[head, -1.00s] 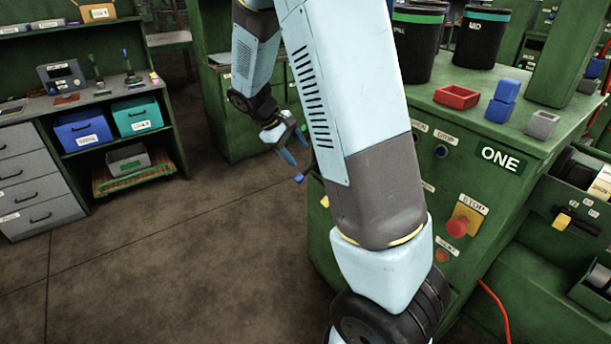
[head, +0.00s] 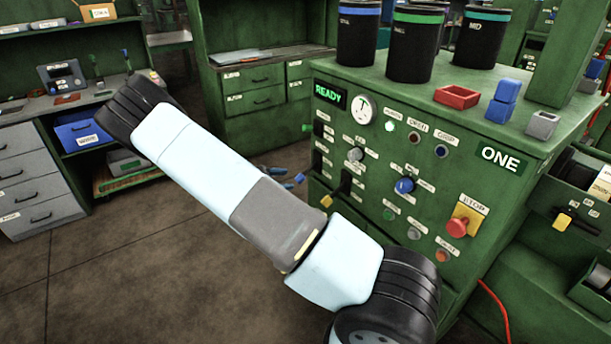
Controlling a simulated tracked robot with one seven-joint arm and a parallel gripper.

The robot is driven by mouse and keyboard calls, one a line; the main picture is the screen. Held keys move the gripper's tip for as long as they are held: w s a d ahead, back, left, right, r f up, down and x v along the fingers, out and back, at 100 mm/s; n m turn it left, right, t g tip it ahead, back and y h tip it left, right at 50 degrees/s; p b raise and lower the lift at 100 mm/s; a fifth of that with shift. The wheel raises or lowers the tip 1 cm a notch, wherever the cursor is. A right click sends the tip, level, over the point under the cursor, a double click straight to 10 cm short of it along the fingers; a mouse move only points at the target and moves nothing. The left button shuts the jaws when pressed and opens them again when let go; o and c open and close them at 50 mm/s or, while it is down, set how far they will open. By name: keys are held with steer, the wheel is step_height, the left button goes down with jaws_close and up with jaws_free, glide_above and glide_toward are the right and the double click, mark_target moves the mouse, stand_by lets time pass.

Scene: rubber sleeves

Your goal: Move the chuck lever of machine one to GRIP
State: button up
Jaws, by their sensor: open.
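Machine one is the green cabinet with the ONE sign (head: 500,158) and a control panel on its front. Levers stick out at the panel's left: one with a green knob (head: 307,127), one with a blue knob (head: 299,178), and a black one with a yellow knob (head: 327,201). Their labels are too small to read, so I cannot tell which is the chuck lever or where GRIP lies. My gripper (head: 283,178) is open, its fingers showing just left of the blue knob. The rest of it is hidden behind my arm. Contact with the knob cannot be told.
The panel holds a lit READY sign (head: 328,95), a gauge (head: 361,109), a blue selector knob (head: 404,186) and a red stop button (head: 457,227). Black bins and a red tray (head: 457,96) stand on top. Open floor (head: 140,260) lies to the left.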

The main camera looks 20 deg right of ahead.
mark_target(301, 175)
steer(key=w+a+f+n+t+h, duration=0.2)
steer(key=w+f+n+t, duration=0.2)
steer(key=f+n, duration=0.15)
steer(key=shift+m, duration=0.35)
steer(key=x, duration=1.4)
steer(key=shift+s+f, duration=0.1)
steer(key=shift+f, duration=0.1)
jaws_close()
steer(key=shift+d+r, duration=0.1)
steer(key=shift+r, duration=0.05)
